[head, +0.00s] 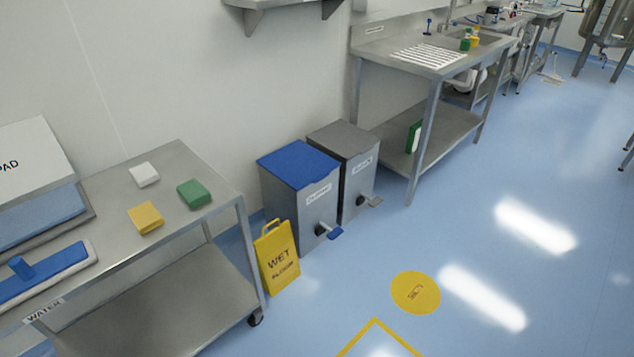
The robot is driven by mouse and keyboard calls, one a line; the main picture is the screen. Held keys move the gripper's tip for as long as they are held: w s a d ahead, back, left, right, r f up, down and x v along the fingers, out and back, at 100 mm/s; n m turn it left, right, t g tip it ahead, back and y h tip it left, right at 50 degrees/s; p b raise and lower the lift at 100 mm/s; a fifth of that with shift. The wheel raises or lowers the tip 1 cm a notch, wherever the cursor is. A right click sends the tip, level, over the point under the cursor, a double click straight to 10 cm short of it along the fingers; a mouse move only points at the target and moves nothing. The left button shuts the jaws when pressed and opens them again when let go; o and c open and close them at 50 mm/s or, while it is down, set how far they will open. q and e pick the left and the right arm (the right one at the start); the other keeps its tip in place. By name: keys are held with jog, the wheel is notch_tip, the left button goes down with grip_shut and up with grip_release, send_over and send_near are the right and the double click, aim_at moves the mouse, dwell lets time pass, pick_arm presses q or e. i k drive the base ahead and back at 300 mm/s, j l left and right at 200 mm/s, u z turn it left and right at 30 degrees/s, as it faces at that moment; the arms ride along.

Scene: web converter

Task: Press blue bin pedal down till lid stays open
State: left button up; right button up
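The blue bin (298,192) is a grey box with a blue lid, standing against the wall in the middle of the head view. Its lid (298,164) is shut. Neither of my grippers shows in this view.
A yellow wet floor sign (278,260) stands just left of the blue bin's front. A steel cart (205,232) with sponges is at the left. A steel table (455,125) stands right of the bins. The blue floor in front is clear, with a yellow round marker (416,292).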

aim_at(334, 232)
jog(key=i+l, duration=0.25)
jog(key=i, duration=0.3)
jog(key=i+l+u, duration=0.15)
jog(key=i, duration=0.4)
jog(key=i+l, duration=0.4)
jog(key=i+l+u, duration=0.1)
jog(key=i+l, duration=0.2)
jog(key=i, duration=0.35)
